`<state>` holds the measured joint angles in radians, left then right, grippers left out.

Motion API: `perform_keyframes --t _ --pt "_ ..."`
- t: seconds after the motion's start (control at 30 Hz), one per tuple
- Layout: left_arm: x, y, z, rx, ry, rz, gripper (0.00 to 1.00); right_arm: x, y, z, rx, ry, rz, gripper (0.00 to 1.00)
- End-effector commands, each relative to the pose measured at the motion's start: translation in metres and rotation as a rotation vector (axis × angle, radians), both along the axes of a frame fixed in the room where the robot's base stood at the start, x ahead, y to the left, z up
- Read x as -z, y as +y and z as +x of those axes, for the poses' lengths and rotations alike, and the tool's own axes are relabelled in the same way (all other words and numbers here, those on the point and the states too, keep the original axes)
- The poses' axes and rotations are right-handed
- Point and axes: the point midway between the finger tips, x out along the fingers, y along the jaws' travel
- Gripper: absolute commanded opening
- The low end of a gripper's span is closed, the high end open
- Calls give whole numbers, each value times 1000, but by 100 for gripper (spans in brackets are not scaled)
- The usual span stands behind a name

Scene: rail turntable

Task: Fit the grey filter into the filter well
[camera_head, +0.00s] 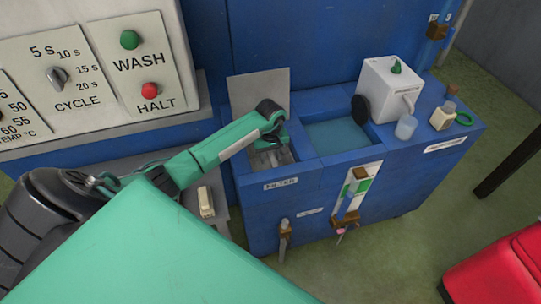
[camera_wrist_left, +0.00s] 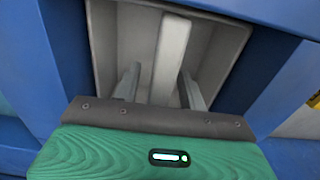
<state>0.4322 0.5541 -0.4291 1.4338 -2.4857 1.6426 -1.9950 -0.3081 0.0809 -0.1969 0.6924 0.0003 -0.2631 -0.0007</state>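The filter well is the open grey-lined compartment (camera_head: 286,157) with a label on its front, at the left end of the blue unit; its inside walls fill the top of the left wrist view (camera_wrist_left: 222,60). A pale grey bar (camera_wrist_left: 173,45), which looks like the grey filter, stands inside the well. My left gripper (camera_head: 268,157) reaches down into the well, and its fingers (camera_wrist_left: 160,78) are apart on either side of the bar. A gap shows at the left finger; contact at the right finger is unclear. The bar's lower end is hidden. My right gripper is out of view.
A raised lid (camera_head: 260,90) stands behind the well. A water-filled basin (camera_head: 337,134) is to its right, then a white box (camera_head: 391,88), a clear cup (camera_head: 405,127) and small items. A cream block (camera_head: 206,202) lies on a ledge left of the well.

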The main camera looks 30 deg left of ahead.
Motion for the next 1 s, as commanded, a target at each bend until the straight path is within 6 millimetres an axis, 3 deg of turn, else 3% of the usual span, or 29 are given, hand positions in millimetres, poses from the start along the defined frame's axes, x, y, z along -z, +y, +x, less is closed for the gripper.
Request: perform_keyframes --t 0.23,0.37,0.7,1.0 --pt "-9 1 1 0 -3 2 42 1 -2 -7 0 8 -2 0" --pt "-32 2 1 2 -5 4 42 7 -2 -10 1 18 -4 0" --pt "-102 1 0 1 -3 2 42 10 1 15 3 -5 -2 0" --pt "-123 0 0 0 1 -1 42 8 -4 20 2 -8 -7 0"
